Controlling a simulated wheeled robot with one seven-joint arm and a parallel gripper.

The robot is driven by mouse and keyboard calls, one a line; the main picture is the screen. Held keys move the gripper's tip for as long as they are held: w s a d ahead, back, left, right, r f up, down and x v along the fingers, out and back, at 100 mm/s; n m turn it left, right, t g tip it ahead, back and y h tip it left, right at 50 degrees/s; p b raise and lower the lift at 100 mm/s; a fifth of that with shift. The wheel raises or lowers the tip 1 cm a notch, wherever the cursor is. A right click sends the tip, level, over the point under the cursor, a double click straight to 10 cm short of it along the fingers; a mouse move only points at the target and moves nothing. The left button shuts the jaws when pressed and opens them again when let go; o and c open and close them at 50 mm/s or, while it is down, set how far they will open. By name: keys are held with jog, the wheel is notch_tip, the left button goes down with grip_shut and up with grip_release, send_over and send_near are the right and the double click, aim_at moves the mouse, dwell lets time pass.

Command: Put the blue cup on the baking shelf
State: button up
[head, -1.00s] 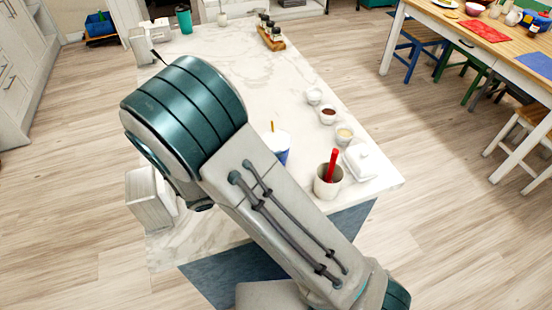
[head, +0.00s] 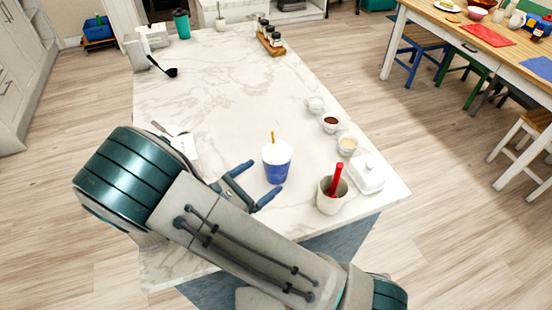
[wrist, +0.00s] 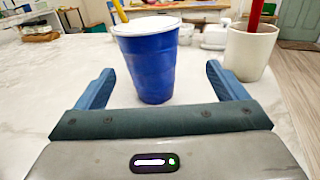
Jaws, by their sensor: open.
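The blue cup (head: 277,163) stands upright on the white marble counter (head: 215,90). It has a white top and a yellow straw. My gripper (head: 259,183) is open and low over the counter, just left of the cup. In the wrist view the blue cup (wrist: 148,62) stands straight ahead, between the lines of my two spread fingers (wrist: 162,82). The cup appears to be at or just beyond the fingertips, and nothing is gripped. I cannot make out a baking shelf for certain in these frames.
A white crock (head: 331,196) with a red-handled tool stands right of the cup. A lidded white dish (head: 366,174) and several small bowls (head: 331,122) line the right edge. A black ladle (head: 170,72) lies far left. The counter's middle is clear.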

aim_at(286, 156)
jog(key=shift+w+a+f, duration=0.1)
jog(key=shift+w, duration=0.3)
jog(key=shift+w+d, duration=0.25)
jog(key=shift+w, duration=0.05)
jog(key=p+x, duration=0.1)
jog(key=x, duration=0.5)
jog(key=shift+w+d, duration=0.15)
jog(key=shift+w, duration=0.2)
jog(key=c, duration=1.1)
